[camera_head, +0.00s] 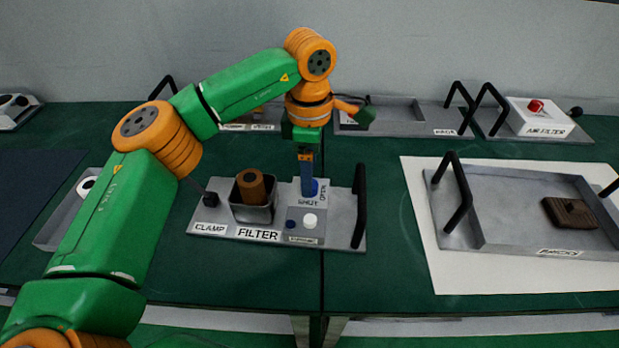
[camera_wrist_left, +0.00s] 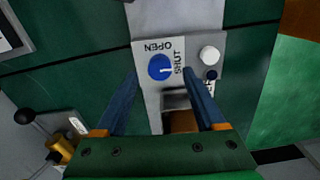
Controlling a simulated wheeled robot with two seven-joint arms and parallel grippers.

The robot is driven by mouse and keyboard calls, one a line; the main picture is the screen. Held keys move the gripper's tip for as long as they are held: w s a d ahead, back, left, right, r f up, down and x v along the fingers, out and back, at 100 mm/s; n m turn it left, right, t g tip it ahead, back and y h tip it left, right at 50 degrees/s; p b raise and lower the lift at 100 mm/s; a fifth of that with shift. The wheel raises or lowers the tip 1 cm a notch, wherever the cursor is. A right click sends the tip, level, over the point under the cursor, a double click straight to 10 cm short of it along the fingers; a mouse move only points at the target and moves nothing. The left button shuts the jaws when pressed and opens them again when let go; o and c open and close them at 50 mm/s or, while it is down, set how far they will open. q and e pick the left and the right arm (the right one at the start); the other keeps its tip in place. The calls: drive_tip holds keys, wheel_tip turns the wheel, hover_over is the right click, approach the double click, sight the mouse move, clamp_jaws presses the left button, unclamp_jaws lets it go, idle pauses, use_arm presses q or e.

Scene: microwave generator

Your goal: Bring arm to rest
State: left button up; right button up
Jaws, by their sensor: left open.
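My left arm reaches in from the left in the head view and bends down over the filter station. My left gripper (camera_head: 308,192) points down at the blue knob (camera_head: 316,187). In the left wrist view the gripper (camera_wrist_left: 160,70) is open, with a blue finger on each side of the knob (camera_wrist_left: 159,67) and a gap to it. I cannot tell whether the fingertips are level with the knob or above it. The knob's white mark points toward the SHUT label. My right gripper is not in view.
The filter station (camera_head: 210,217) holds a brown cylinder (camera_head: 251,184) in a metal cup, with a black handle (camera_head: 360,205) at its right. A grey tray (camera_head: 483,238) with a brown block (camera_head: 569,213) lies at the right. An air filter box (camera_head: 538,116) stands behind.

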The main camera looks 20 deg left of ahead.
use_arm(q)
drive_tip(key=shift+d+r, duration=0.1)
drive_tip(key=shift+r, duration=2.25)
